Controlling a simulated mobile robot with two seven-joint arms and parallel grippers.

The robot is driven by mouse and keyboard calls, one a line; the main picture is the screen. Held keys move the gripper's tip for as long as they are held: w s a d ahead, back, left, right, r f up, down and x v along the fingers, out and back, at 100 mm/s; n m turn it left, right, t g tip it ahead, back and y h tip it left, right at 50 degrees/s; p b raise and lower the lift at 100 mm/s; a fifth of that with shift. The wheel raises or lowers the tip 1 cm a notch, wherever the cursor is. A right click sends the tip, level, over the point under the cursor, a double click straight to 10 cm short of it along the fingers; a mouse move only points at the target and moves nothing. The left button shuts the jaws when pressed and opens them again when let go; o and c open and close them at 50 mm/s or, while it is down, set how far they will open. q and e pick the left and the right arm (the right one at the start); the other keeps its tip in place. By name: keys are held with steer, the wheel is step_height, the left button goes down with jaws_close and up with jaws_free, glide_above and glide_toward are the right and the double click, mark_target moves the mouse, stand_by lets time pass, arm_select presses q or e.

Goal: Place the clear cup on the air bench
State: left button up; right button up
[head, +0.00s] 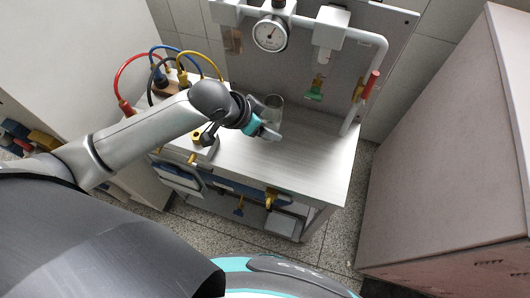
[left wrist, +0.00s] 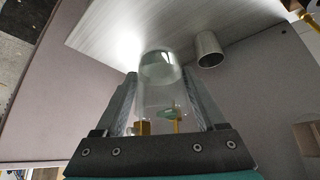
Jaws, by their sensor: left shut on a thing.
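The clear cup (left wrist: 158,85) is between the two fingers of my left gripper (left wrist: 160,95) in the left wrist view. The gripper is shut on it, and green and brass-coloured parts show through its wall. In the head view my left gripper (head: 266,130) is over the air bench (head: 305,150), a table with a pale grey top. The bench top (left wrist: 120,30) also shows in the left wrist view. From these frames I cannot tell whether the cup touches the bench. My right gripper is out of view.
A grey cylinder (left wrist: 208,48) is beside the clear cup in the left wrist view. A pressure gauge (head: 270,34) and a pipe with a red handle (head: 370,84) stand at the back. Coloured hoses (head: 205,56) are at the left. The bench's front right is clear.

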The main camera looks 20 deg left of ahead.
arm_select(q)
step_height(320, 180, down, 9)
steer(key=shift+r+b, duration=0.2)
steer(key=shift+b, duration=0.65)
steer(key=shift+w+f+b, duration=0.1)
steer(key=shift+f+b, duration=0.6)
steer(key=shift+f, duration=2)
steer(key=o, duration=1.3)
steer(key=shift+f, duration=0.15)
steer(key=shift+r, duration=0.35)
steer(key=p+v, duration=0.3)
steer(key=v, duration=0.8)
steer(key=shift+s+a+r, duration=0.15)
steer(key=shift+s+r, duration=0.1)
steer(key=shift+r, duration=0.05)
